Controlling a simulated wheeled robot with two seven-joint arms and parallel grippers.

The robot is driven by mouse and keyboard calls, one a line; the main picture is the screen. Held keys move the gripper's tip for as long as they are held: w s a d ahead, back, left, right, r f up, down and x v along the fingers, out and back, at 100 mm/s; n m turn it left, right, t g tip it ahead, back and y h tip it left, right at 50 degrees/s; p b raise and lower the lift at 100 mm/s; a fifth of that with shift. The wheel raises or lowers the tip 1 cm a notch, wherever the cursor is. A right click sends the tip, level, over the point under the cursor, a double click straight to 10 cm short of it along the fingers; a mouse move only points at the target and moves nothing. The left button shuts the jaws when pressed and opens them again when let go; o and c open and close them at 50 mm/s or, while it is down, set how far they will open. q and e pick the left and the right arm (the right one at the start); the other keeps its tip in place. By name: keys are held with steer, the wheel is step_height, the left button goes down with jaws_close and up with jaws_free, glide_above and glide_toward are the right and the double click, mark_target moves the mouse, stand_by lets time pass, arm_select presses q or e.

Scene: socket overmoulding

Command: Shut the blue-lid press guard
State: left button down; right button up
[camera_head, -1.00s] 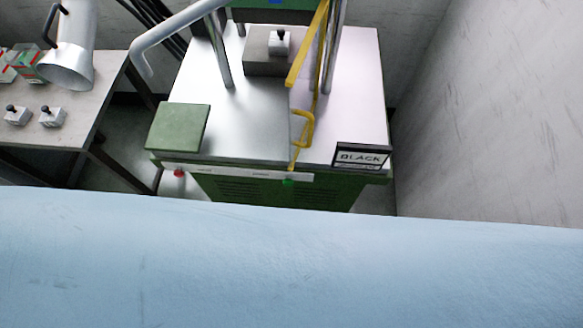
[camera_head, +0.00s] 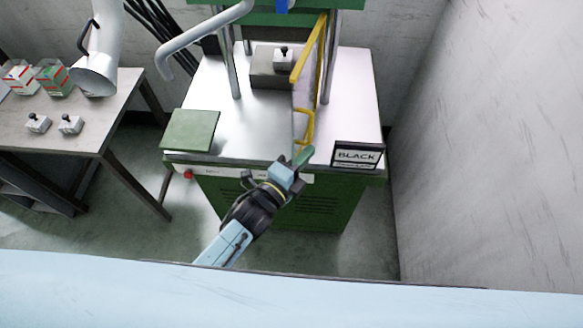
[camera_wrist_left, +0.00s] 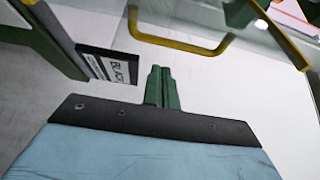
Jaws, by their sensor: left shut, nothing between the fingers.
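The press (camera_head: 270,215) is a green machine with a metal top in the middle of the head view. Its guard is a clear panel with a yellow frame (camera_head: 309,52) and a yellow handle (camera_head: 310,128). The guard stands swung out from the press posts, open. A small blue piece (camera_head: 282,5) shows at the top of the press. My left gripper (camera_head: 303,157) is shut and empty, at the front edge of the press top, just below the handle. In the left wrist view, its green fingers (camera_wrist_left: 162,75) point toward the handle (camera_wrist_left: 180,46), apparently apart from it.
A sign reading BLACK (camera_head: 357,156) stands on the front right corner of the press. A green pad (camera_head: 190,130) is at the front left. A side table (camera_head: 100,125) with boxes and small parts stands left. A wall (camera_head: 480,150) bounds the right.

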mark_target(293, 146)
arm_select(q)
steer(key=shift+w+a+p, duration=0.65)
steer(key=shift+w+a, duration=0.65)
steer(key=shift+a, duration=0.1)
steer(key=shift+a, duration=0.1)
